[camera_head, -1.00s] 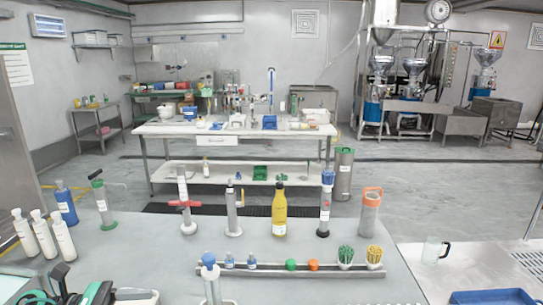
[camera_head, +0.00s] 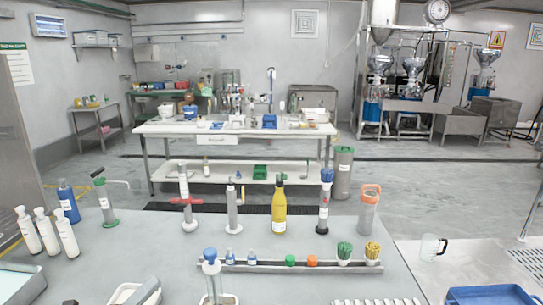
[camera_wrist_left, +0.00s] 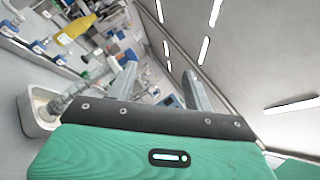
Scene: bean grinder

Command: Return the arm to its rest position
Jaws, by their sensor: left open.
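My left gripper shows in the left wrist view (camera_wrist_left: 160,68), its two grey fingers spread apart with nothing between them. Its dark bracket and green body fill the lower part of that view. In the head view only a small dark piece, probably of this gripper, shows at the bottom left edge; the rest is out of frame. The gripper is clear of the bottles and stands on the table (camera_head: 150,240). My right gripper is not in view.
Behind are a long rack (camera_head: 225,268), a yellow bottle (camera_head: 279,215) and several upright tools. White bottles (camera_head: 47,231) stand at left. A glass mug (camera_head: 430,247) is at right.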

